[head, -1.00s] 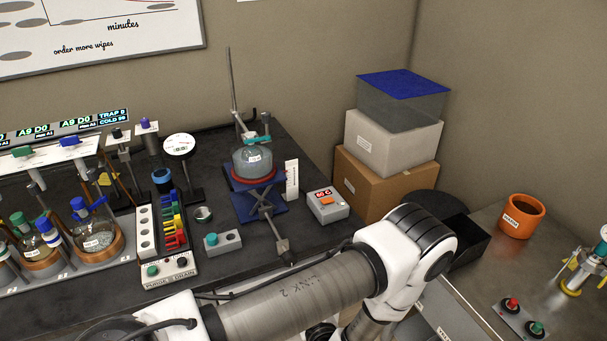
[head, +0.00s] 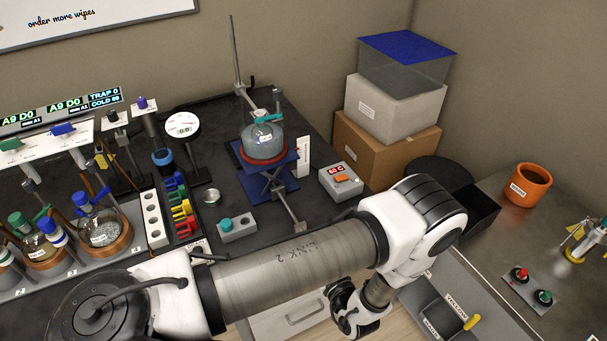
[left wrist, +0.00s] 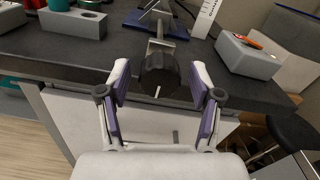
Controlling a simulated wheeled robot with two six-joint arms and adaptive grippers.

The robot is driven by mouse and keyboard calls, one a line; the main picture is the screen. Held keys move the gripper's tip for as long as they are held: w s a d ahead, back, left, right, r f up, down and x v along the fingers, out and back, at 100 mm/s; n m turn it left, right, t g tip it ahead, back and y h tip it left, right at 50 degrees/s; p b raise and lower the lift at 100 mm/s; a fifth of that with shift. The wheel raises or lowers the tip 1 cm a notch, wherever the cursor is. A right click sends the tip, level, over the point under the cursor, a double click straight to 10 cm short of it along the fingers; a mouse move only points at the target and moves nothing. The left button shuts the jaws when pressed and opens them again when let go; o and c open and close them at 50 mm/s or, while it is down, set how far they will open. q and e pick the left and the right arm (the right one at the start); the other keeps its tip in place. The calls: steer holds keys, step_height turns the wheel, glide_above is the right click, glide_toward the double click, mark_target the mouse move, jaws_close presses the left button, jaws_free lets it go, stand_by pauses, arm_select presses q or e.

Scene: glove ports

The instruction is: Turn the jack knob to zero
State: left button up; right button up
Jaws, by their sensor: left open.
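The black jack knob (left wrist: 160,72) is in the left wrist view, at the end of a metal rod from the blue lab jack (left wrist: 180,33). A white mark on its face points roughly down. In the head view the blue jack (head: 268,186) stands on the bench under a flask (head: 263,141), with its rod end (head: 298,226) toward the front edge. My left gripper (left wrist: 162,97) is open, its two fingers on either side of the knob's near face in the picture; I cannot tell whether they touch it. My right gripper is not in view.
A grey box with a red display (head: 340,182) stands right of the jack. A white scale card (head: 303,156) is beside it. A block with a teal knob (head: 237,229) is at the left. The bench front edge and a drawer (head: 290,318) lie below.

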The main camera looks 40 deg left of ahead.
arm_select(q)
steer(key=shift+d, duration=0.15)
steer(key=c, duration=1.2)
steer(key=shift+o, duration=0.2)
steer(key=shift+r+n, duration=0.1)
steer(key=shift+n, duration=0.2)
steer(key=n, duration=0.2)
steer(key=shift+n, duration=0.3)
steer(key=shift+w+r+n, duration=0.1)
steer(key=shift+n, duration=1.7)
steer(key=o, duration=1.2)
steer(key=shift+c, duration=0.2)
steer(key=shift+a, duration=0.2)
